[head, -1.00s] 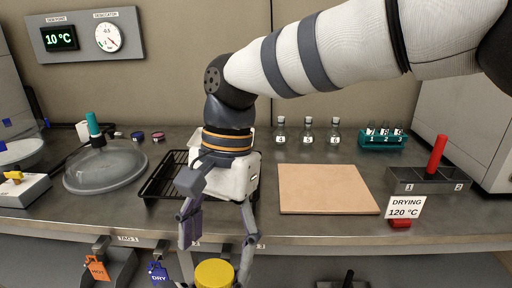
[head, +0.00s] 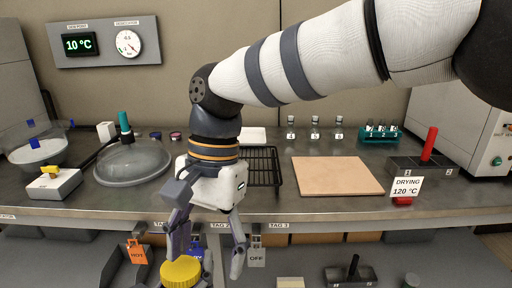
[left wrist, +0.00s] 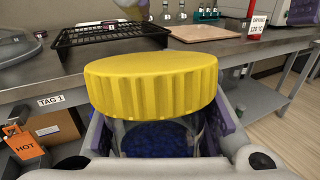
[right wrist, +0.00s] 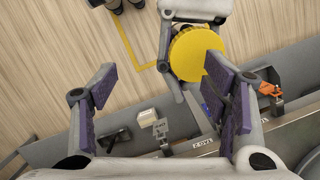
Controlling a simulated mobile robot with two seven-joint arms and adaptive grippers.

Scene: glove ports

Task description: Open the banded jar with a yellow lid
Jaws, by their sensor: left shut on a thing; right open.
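The jar's ribbed yellow lid (head: 181,271) is at the bottom edge of the head view, in front of the bench. In the left wrist view the lid (left wrist: 152,84) sits level on a clear jar (left wrist: 160,138) with dark blue contents; I cannot make out bands. My left gripper (left wrist: 165,130) is shut around the jar body below the lid. My right gripper (head: 208,258) is open and empty, hanging by the lid, with the lid toward its left finger. In the right wrist view the lid (right wrist: 190,52) lies beyond one finger, not centred between both fingers.
The bench edge (head: 300,213) runs behind the jar. On it are a wire rack (head: 262,165), a tan board (head: 337,175), a glass dome (head: 132,162) and several small bottles (head: 315,127). Tags, including an orange HOT tag (head: 137,254), hang below the edge, with bins underneath.

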